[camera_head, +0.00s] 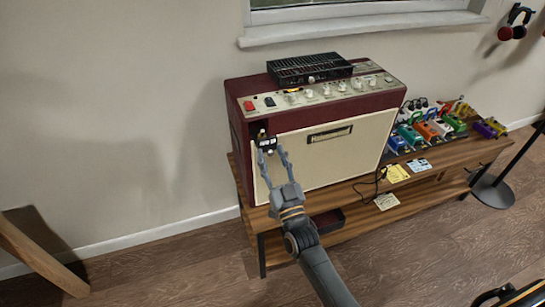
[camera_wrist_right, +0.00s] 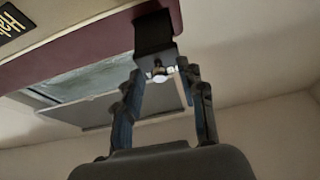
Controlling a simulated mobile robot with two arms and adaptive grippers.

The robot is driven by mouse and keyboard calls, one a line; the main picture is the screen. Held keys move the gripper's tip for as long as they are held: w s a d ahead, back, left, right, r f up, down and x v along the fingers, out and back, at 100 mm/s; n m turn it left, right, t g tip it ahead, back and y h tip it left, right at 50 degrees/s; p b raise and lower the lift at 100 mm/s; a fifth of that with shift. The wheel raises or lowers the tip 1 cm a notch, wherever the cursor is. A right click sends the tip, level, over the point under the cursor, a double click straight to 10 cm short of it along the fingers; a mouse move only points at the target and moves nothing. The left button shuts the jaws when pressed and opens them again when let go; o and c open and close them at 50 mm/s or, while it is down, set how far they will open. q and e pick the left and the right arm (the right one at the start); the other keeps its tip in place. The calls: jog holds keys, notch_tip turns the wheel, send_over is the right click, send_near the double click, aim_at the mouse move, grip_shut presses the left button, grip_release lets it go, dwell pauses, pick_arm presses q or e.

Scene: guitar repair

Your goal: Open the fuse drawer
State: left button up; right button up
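The guitar amplifier (camera_head: 315,134), dark red with a cream front, stands on a wooden bench. A small black fuse drawer (camera_head: 266,141) with a pale label sits at the left of its front edge. In the right wrist view the black drawer housing (camera_wrist_right: 154,34) hangs at the dark red edge, with a small shiny metal part (camera_wrist_right: 159,74) at its near end. My right gripper (camera_head: 272,152) is open, its fingers spread on either side of the drawer's near end. It also shows in the wrist view (camera_wrist_right: 162,74). Contact is unclear. My left gripper is not in view.
A black vented unit (camera_head: 309,69) rests on the amplifier, behind its knobs and red switch (camera_head: 249,105). Several coloured pedals (camera_head: 427,131) and paper cards (camera_head: 397,173) lie on the bench (camera_head: 349,207) at right. A dark box (camera_head: 328,221) is on the lower shelf.

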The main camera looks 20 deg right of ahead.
jog(key=shift+c, duration=0.2)
grip_shut()
jog(key=shift+s+p, duration=0.45)
jog(key=shift+s, duration=0.15)
jog(key=shift+f, duration=0.15)
jog(key=shift+o, duration=0.2)
grip_release()
jog(key=shift+s, duration=0.2)
